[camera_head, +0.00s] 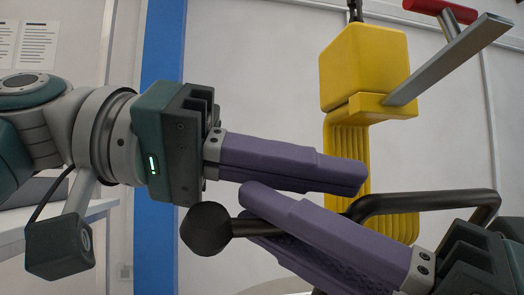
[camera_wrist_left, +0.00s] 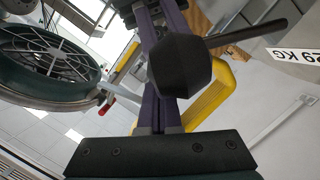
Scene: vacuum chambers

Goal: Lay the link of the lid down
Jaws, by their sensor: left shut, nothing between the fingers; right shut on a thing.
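A black bent bar (camera_head: 430,202) with a faceted ball end (camera_head: 207,228) runs across the lower part of the head view; I take it to be the link. My right gripper (camera_head: 252,204), reaching in from the lower right, is shut on the bar beside the ball. My left gripper (camera_head: 360,178), reaching in from the left, is shut and empty, its purple fingers just above the right gripper's. The ball (camera_wrist_left: 180,66) and bar (camera_wrist_left: 250,31) also show in the left wrist view, in front of purple fingers. I cannot make out the lid.
A yellow hoist-like block (camera_head: 362,68) hangs behind the grippers, with a grey flat bar (camera_head: 450,58) and a red handle (camera_head: 440,9) near it. A blue post (camera_head: 160,245) stands behind my left gripper. A white table (camera_head: 30,232) is at far left.

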